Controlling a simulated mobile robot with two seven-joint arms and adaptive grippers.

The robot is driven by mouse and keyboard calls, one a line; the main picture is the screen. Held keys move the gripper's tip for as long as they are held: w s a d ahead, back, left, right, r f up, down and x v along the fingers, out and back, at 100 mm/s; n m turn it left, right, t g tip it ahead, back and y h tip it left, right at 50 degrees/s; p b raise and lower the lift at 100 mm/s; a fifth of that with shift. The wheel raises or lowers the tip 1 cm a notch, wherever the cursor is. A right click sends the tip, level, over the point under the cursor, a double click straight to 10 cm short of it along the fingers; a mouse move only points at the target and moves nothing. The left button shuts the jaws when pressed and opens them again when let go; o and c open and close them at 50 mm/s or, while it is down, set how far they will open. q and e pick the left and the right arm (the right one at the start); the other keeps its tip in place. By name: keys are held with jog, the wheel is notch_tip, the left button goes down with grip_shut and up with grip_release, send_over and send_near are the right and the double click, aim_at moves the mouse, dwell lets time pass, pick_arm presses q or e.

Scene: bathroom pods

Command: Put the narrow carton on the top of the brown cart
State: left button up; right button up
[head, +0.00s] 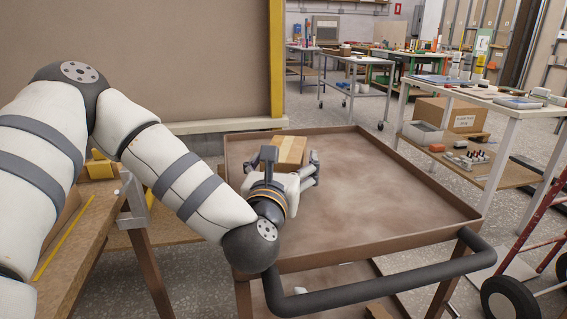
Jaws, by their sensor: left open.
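The brown cart (385,200) stands in front of me with a flat, rimmed top and a dark push handle on its near side. The narrow carton (290,150), a small brown box with a lighter tape strip, is at the back left of the cart's top. My left gripper (312,172) is over the cart's top, right at the carton, and open. The gripper and wrist hide the carton's lower part, so I cannot tell whether it touches the cart's surface. My right gripper is not in view.
A wooden workbench (75,235) stands close on the left. A white table (480,98) with goods is at the right, above a shelf with a cardboard box (452,115). A red hand truck (540,225) is at the near right. The cart's middle and right are clear.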

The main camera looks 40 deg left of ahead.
pick_arm(q)
jog(key=v, duration=0.5)
jog(key=shift+f, duration=0.1)
jog(key=shift+s+d+r+p, duration=0.25)
jog(key=shift+s+p, duration=0.1)
jog(key=shift+s+d+p, duration=0.25)
jog(key=shift+s+p, duration=0.1)
jog(key=shift+s, duration=0.1)
jog(key=shift+s+f, duration=0.2)
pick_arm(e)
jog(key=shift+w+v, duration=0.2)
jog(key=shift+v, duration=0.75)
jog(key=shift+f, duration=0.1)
